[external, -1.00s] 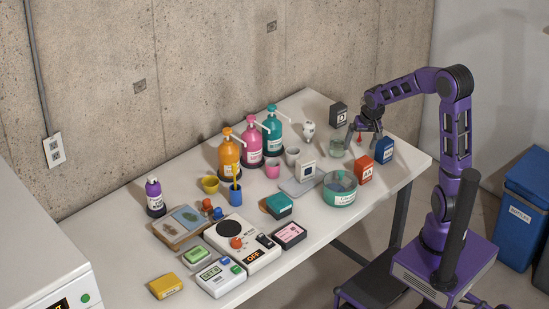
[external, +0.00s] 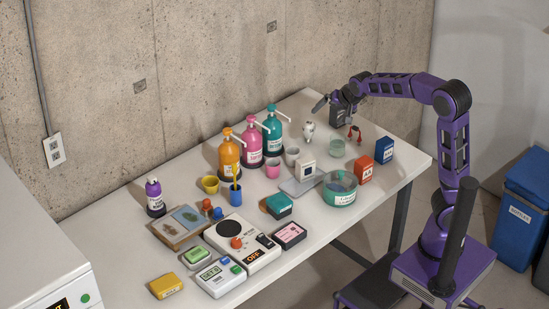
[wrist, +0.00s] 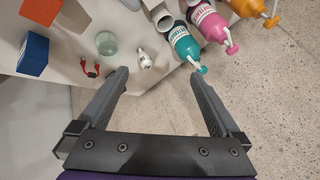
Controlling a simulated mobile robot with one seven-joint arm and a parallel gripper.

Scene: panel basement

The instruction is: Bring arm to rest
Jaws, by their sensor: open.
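A small red and black item (external: 354,132) is on the table near the glass cup. It also shows in the wrist view (wrist: 91,68), left of the left finger and apart from it. A small white figure (wrist: 144,59) is near that fingertip in the picture.
The white table (external: 395,185) holds a glass cup (external: 337,148), red box (external: 364,171), blue box (external: 384,150), green bowl (external: 340,197) and three pump bottles, including a teal one (external: 272,138). The concrete wall (external: 220,60) stands behind. Blue bins (external: 520,215) are at right.

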